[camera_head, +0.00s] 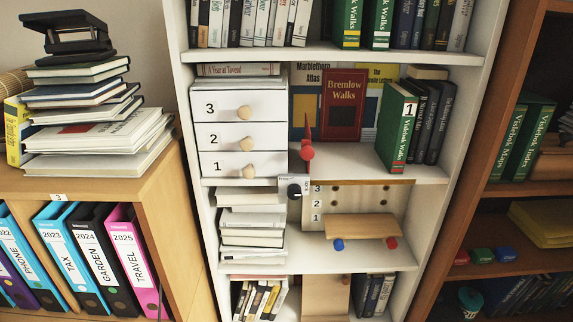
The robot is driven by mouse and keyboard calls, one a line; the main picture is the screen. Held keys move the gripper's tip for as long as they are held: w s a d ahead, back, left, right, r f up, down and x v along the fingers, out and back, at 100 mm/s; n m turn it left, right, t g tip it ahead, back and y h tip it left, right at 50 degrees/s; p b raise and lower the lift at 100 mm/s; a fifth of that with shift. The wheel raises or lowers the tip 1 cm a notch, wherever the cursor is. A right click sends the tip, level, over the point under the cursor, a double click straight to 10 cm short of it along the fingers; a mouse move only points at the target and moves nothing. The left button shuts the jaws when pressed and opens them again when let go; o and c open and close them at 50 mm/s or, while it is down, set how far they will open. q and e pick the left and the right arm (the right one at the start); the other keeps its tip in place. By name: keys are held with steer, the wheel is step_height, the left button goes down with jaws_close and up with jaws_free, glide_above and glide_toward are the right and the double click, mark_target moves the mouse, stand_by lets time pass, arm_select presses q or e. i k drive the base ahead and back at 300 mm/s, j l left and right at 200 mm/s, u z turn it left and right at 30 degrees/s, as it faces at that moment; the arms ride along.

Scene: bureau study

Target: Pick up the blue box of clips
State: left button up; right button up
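A small blue box (505,254) lies on a shelf of the brown bookcase at the right. It is the rightmost in a row of three small flat boxes, beside a green box (482,255) and a red box (461,257). Its top is visible; any label is too small to read. Neither of my grippers shows in the head view.
The white bookcase (431,173) fills the middle, with drawers (239,107), books and a wooden board (361,228) bearing blue and red knobs. Yellow folders (543,222) lie behind and right of the small boxes. A wooden cabinet (160,165) with binders stands left.

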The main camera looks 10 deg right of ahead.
mark_target(503, 254)
steer(key=l+z, duration=0.1)
steer(key=z, duration=0.25)
steer(key=l+z, duration=0.1)
steer(key=z, duration=0.3)
steer(key=i+z, duration=0.1)
steer(key=z, duration=0.25)
steer(key=i+j+z, duration=0.1)
steer(key=z, duration=0.35)
steer(key=i+j+z, duration=0.1)
steer(key=j+z, duration=0.15)
steer(key=z, duration=0.15)
